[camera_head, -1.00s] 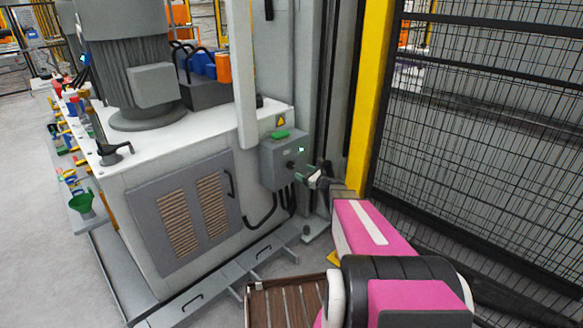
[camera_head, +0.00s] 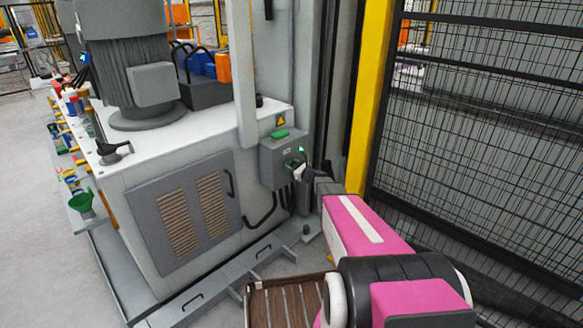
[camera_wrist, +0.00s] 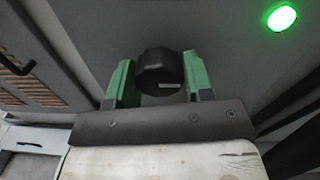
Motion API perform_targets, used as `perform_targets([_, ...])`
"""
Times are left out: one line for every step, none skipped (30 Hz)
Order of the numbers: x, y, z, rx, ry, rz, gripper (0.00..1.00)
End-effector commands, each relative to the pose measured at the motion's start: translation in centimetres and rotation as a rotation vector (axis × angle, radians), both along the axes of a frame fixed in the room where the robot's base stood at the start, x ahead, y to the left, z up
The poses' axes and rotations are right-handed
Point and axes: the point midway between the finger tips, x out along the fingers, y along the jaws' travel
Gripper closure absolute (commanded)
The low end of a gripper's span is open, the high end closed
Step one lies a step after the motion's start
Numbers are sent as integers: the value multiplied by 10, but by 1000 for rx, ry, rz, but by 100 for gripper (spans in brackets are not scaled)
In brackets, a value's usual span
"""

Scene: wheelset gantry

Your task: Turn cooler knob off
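The cooler knob (camera_wrist: 160,72) is a black round knob with a short pale mark, on the front face of a grey control box (camera_head: 270,160). The box is fixed to the right end of the cooler cabinet. My gripper (camera_wrist: 158,82) has two green fingers, one on each side of the knob. I cannot tell whether the right finger touches. In the head view my gripper (camera_head: 297,168) is at the box front and hides the knob.
A green light (camera_wrist: 282,18) glows on the box at upper right of the knob. A green button (camera_head: 279,134) sits on top of the box. A yellow post (camera_head: 368,95) and black mesh fence (camera_head: 480,130) stand close on the right. Cables hang below the box.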

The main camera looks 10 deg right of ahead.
Motion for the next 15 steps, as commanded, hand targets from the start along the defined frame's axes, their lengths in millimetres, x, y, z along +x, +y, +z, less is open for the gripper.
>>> perform_targets([0,0,0,0,0,0,70])
perform_targets([0,0,0,0,0,0,80])
perform_targets([0,0,0,0,0,0,80])
perform_targets([0,0,0,0,0,0,80])
perform_targets([0,0,0,0,0,0,80])
perform_targets([0,0,0,-1,-1,0,80])
perform_targets([0,0,0,-2,-1,1,80])
perform_targets([0,0,0,-2,-2,1,80])
perform_targets([0,0,0,-6,-4,1,80])
perform_targets([0,0,0,-9,-7,1,80])
perform_targets([0,0,0,-14,-10,1,80])
perform_targets([0,0,0,-22,-16,1,80])
perform_targets([0,0,0,-29,-21,1,80])
perform_targets([0,0,0,-37,-27,1,80])
perform_targets([0,0,0,-52,-38,1,80])
